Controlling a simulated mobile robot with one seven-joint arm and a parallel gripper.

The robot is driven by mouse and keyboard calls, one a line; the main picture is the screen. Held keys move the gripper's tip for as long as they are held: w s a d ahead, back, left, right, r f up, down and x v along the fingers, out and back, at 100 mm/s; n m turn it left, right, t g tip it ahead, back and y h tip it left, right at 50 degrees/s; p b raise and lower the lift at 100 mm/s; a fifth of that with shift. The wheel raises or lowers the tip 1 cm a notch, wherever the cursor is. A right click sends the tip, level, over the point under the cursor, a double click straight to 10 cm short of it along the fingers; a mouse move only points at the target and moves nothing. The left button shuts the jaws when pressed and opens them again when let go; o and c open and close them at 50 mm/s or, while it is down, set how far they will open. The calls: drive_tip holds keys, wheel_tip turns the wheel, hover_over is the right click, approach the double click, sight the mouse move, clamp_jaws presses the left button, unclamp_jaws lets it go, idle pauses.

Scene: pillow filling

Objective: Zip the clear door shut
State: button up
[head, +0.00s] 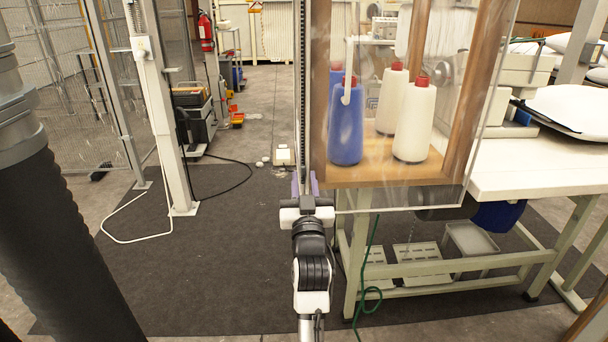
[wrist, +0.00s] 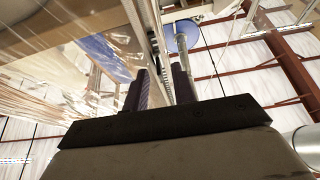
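The clear door (head: 452,150) is a see-through sheet at the front of a wooden cabinet (head: 380,176), seen in the head view. A dark toothed zipper strip (head: 307,100) runs upright along its left side. My gripper (head: 306,182) is at the low end of this strip, pointing up along it. In the wrist view, the two purple fingers (wrist: 162,88) stand on either side of the strip (wrist: 160,45). The clear sheet (wrist: 60,75) also shows there, to the left. No zipper pull can be made out, and whether the fingers clamp anything is unclear.
Blue (head: 346,125) and white (head: 414,125) thread cones stand behind the clear sheet. A pale worktable (head: 540,165) is at the right, with a green cord (head: 370,270) hanging below. A white post (head: 165,110) stands left. The dark mat (head: 220,250) between is mostly clear.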

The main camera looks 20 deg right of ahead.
drive_tip(key=shift+w+d+r, duration=0.1)
drive_tip(key=shift+w+r, duration=0.05)
drive_tip(key=shift+w, duration=0.2)
drive_tip(key=shift+c, duration=0.5)
clamp_jaws()
